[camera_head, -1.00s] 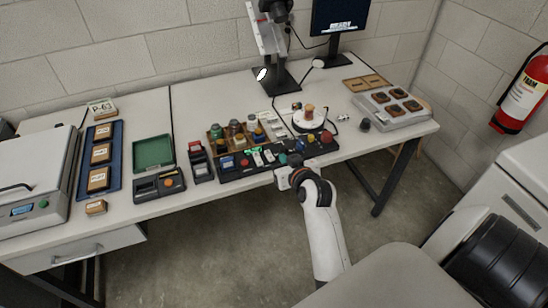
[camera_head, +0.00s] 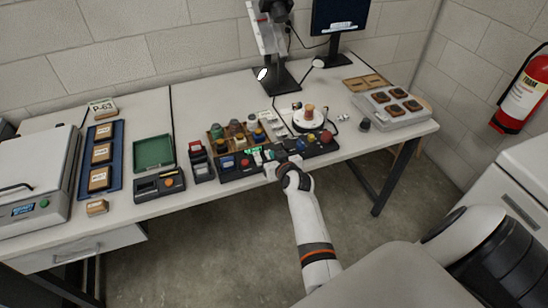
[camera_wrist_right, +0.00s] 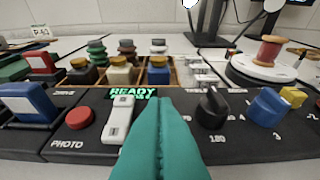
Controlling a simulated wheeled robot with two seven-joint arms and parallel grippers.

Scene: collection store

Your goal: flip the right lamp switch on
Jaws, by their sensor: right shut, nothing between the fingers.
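The black control panel (camera_head: 240,172) lies along the table's front edge. In the wrist view it carries a white rocker switch (camera_wrist_right: 119,119) beside a red PHOTO button (camera_wrist_right: 79,118) and a green READY display (camera_wrist_right: 132,93). In the head view a small white switch (camera_head: 257,158) shows left of my right gripper (camera_head: 270,158). The right gripper's teal fingers (camera_wrist_right: 160,104) are shut and empty, just right of the white rocker in the wrist view. They cover part of the panel, so a second switch there may be hidden. I cannot tell whether they touch. My left gripper is out of view.
A blue rocker (camera_wrist_right: 28,103) sits left. Behind stand a wooden tray of jars (camera_head: 236,131) and a white turntable with a spool (camera_head: 308,117). Floor in front is clear.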

